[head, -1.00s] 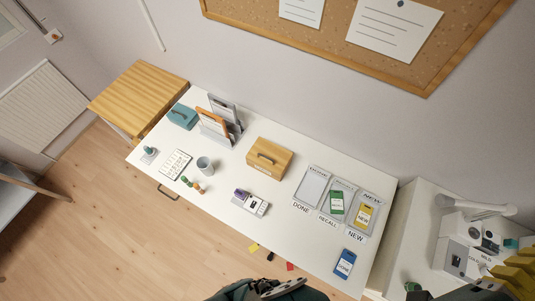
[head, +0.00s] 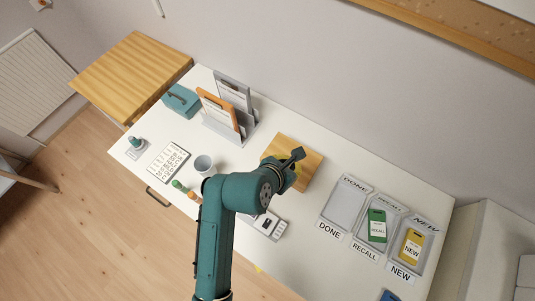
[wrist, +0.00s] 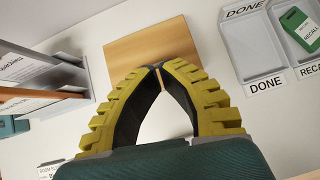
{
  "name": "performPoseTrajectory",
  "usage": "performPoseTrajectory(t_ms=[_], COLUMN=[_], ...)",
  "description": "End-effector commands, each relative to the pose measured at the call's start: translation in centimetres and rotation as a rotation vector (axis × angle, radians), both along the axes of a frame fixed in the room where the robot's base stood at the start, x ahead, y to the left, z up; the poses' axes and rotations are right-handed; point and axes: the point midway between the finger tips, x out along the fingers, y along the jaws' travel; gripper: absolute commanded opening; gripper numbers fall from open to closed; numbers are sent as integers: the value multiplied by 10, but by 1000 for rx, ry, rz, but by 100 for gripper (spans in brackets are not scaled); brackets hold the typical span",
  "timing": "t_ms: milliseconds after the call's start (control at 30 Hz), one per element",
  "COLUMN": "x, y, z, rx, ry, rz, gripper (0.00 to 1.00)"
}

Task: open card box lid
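The card box is a light wooden box (head: 312,163) on the white desk, and its lid looks closed. In the wrist view the box top (wrist: 130,53) lies just beyond my fingertips. The dark lid handle is hidden behind my gripper. My gripper (wrist: 156,68) has yellow ribbed fingers with dark inner pads. The tips come together over the near part of the box. I cannot see the handle between them, nor tell whether they touch the lid. In the head view my gripper (head: 287,163) covers the left part of the box.
An upright file holder (head: 226,118) with clipboards stands left of the box, with a grey cup (head: 204,165) nearby. Labelled trays (head: 346,204) lie to the right, two holding green and yellow cards. A teal box (head: 181,100) sits at the far left. The wall is behind.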

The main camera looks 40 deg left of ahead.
Motion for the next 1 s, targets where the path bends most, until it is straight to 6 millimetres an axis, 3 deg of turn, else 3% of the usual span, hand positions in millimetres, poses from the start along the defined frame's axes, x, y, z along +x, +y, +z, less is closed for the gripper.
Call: performPoseTrajectory(t_ms=[33, 133, 367, 733, 1000], x=[-12, -27, -22, 24, 34], y=[14, 31, 38, 39, 39], z=[-40, -61, -73, -128, -139], rx=[-12, -22, -23, -22, -21], ry=[19, 36, 40, 40, 40], rz=[40, 90, 107, 106, 107], gripper=[0, 0, 0, 0, 0])
